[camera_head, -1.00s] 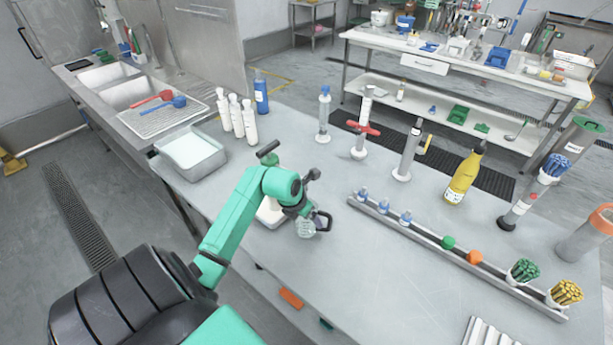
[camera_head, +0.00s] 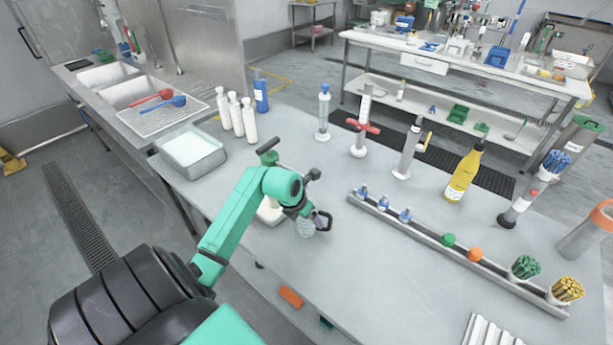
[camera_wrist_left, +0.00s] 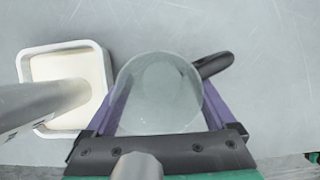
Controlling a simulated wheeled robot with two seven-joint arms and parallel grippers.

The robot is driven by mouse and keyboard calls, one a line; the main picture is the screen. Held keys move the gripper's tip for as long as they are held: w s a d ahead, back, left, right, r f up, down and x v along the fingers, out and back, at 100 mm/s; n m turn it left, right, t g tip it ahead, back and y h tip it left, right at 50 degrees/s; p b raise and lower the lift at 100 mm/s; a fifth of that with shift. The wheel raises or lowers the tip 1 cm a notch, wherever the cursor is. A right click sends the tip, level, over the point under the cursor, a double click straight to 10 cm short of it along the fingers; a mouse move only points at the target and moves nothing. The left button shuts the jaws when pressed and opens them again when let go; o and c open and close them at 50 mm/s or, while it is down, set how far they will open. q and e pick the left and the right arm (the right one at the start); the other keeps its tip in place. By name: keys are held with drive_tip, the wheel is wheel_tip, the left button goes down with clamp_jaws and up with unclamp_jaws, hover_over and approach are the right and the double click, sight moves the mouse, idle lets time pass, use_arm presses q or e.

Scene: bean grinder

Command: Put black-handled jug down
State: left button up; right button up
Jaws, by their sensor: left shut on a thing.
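The clear jug with a black handle (camera_head: 307,228) is at the middle of the steel table in the head view, at the end of my left arm. In the left wrist view the round jug (camera_wrist_left: 160,92) sits between the purple fingers, with its black handle pointing up and right. My left gripper (camera_wrist_left: 160,115) is shut on the jug. In the head view the left gripper (camera_head: 302,213) partly covers the jug. I cannot tell whether the jug's base touches the table. My right gripper is not in view.
A white-topped square base with a post (camera_wrist_left: 70,70) stands close left of the jug. A metal rail with bottles and caps (camera_head: 430,238) lies to the right. White bottles (camera_head: 236,115) and a steel tray (camera_head: 192,152) stand further left. Bare table lies in front and right of the jug.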

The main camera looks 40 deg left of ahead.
use_arm(q)
drive_tip(key=shift+s+f, duration=0.15)
drive_tip(key=shift+f, duration=0.15)
drive_tip(key=o, duration=1.1)
drive_tip(key=shift+s+a+r, duration=0.1)
drive_tip(key=shift+r, duration=0.1)
drive_tip(key=b+v, duration=0.2)
drive_tip(key=v, duration=1.2)
drive_tip(key=shift+r, duration=0.2)
